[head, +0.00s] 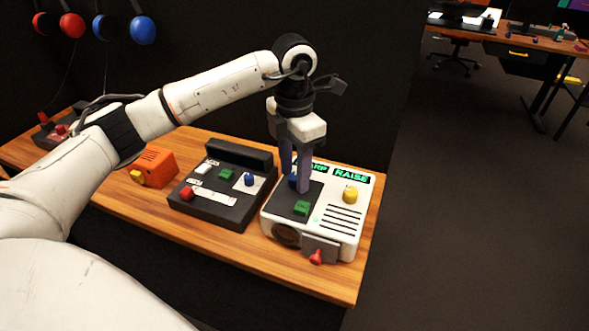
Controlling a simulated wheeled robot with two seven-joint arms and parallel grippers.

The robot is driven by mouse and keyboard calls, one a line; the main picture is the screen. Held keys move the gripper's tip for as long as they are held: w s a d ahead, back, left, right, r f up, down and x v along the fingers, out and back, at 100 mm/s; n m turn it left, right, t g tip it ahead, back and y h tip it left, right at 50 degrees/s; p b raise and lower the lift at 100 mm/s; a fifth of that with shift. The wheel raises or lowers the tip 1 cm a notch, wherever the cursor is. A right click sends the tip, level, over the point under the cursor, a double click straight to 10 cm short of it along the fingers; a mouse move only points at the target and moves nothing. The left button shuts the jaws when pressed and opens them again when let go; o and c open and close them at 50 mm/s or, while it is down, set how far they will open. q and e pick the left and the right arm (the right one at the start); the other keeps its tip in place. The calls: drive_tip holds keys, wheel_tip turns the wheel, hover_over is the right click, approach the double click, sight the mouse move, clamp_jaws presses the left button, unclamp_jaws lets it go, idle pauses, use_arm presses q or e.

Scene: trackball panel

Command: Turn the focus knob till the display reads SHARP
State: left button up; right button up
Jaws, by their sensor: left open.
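A white panel box (351,221) stands near the right end of the wooden table. It carries a blue knob (292,181) on a dark plate, a green button (301,208) and a yellow knob (350,194). No label shows which knob is the focus knob. The left display (319,168) shows "ARP" in green, its first letters hidden by my gripper. The right display (351,176) reads "RAISE". My left gripper (296,183) points down, open, with its fingers at the blue knob, which they partly cover. I cannot tell whether they touch it. My right gripper is out of view.
A black console (231,212) with coloured controls stands left of the white box, and an orange box (155,169) farther left. A red lever (316,257) sticks out at the white box's front. The table edge (340,290) is close in front. Floor is clear at right.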

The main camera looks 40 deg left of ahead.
sight(294, 177)
use_arm(q)
wheel_tip(294, 177, up, 10)
drive_tip(key=shift+r, duration=0.15)
idle(0.3)
idle(0.4)
